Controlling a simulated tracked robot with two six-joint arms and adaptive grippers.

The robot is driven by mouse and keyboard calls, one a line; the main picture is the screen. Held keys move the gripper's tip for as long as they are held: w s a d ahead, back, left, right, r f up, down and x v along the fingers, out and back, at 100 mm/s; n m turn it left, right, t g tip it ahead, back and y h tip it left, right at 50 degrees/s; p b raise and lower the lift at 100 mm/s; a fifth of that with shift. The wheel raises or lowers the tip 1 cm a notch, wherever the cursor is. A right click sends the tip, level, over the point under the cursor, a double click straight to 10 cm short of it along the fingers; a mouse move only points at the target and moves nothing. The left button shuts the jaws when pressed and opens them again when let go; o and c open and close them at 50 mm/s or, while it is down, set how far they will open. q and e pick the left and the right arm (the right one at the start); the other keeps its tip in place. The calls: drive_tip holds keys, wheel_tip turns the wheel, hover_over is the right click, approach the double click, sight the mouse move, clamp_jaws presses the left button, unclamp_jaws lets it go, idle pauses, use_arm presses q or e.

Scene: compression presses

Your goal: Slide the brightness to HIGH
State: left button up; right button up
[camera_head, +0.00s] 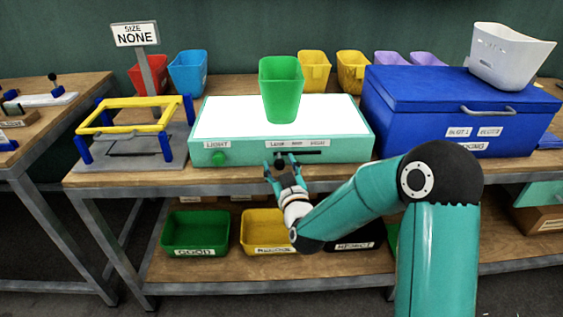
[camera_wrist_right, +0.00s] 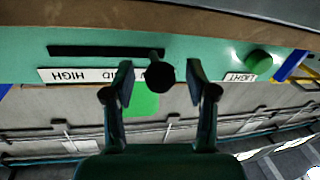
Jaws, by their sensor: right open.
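The light box (camera_head: 225,156) has a white top and a teal front, and stands in the middle of the bench. Its front has a dark slider slot (camera_head: 310,153) under a label strip (camera_head: 298,143). The wrist view is upside down, with HIGH at the left of the label (camera_wrist_right: 75,75). The dark round slider knob (camera_wrist_right: 159,76) sits at the slot's (camera_wrist_right: 95,51) end away from HIGH. My right gripper (camera_head: 282,164) is at the front of the box. Its open fingers (camera_wrist_right: 159,83) stand either side of the knob, apparently not touching it. My left gripper is out of view.
A green bin (camera_head: 281,92) stands on the light box's white top. A green round knob (camera_head: 219,158) is under the LIGHT label. A yellow-and-blue frame (camera_head: 125,117) is to the left, and a blue chest (camera_head: 425,98) to the right. Bins stand on the lower shelf.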

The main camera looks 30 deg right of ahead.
drive_tip(key=shift+w+d, duration=0.1)
drive_tip(key=shift+w, duration=0.15)
clamp_jaws()
idle(0.3)
